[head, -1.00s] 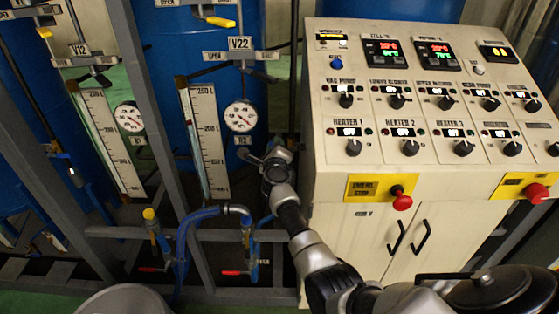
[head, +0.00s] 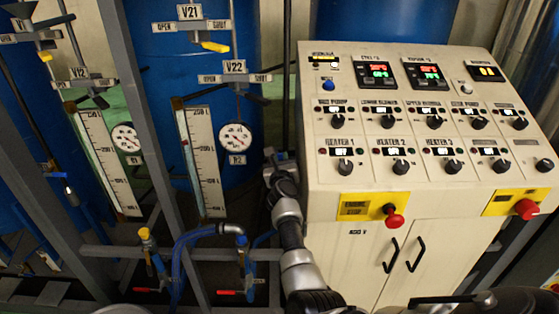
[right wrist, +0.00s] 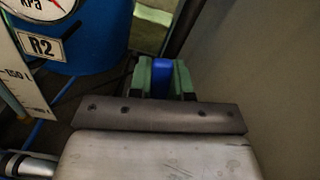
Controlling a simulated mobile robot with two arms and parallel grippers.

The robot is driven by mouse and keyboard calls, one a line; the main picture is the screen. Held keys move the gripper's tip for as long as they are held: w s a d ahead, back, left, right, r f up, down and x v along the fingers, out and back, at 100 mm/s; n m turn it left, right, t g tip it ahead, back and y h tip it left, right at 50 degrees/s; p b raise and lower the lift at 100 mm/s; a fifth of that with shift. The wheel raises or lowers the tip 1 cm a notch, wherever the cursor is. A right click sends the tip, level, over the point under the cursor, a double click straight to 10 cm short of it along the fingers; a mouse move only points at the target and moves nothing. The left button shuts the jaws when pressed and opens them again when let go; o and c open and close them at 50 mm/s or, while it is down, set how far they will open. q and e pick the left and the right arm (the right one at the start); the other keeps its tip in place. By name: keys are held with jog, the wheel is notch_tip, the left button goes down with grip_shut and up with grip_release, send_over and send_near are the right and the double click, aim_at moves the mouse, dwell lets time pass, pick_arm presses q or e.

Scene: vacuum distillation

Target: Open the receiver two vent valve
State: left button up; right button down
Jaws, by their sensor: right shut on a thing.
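My right gripper (head: 274,158) is between the R2 gauge and the control cabinet in the head view, small and dark there. In the right wrist view, its green finger pads (right wrist: 162,78) are shut on a blue handle (right wrist: 162,76). The arm hides this handle in the head view, and no label shows on it. The V22 sign (head: 234,67) hangs above the R2 gauge (head: 236,138), between OPEN and SHUT plates. The V21 sign (head: 189,12) is above it, with a yellow lever (head: 214,46) below. My left gripper is not in view.
The control cabinet (head: 352,225) stands close to the right of the gripper, with knobs and red stop buttons. Grey frame posts (head: 150,110) and a level scale (head: 203,160) stand to the left. Blue pipes with red-handled valves (head: 237,291) are below.

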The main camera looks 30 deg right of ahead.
jog(key=shift+s+f, duration=0.1)
jog(key=shift+f, duration=0.05)
dwell(0.3)
jog(key=c, duration=1)
grip_release()
jog(key=shift+c, duration=0.2)
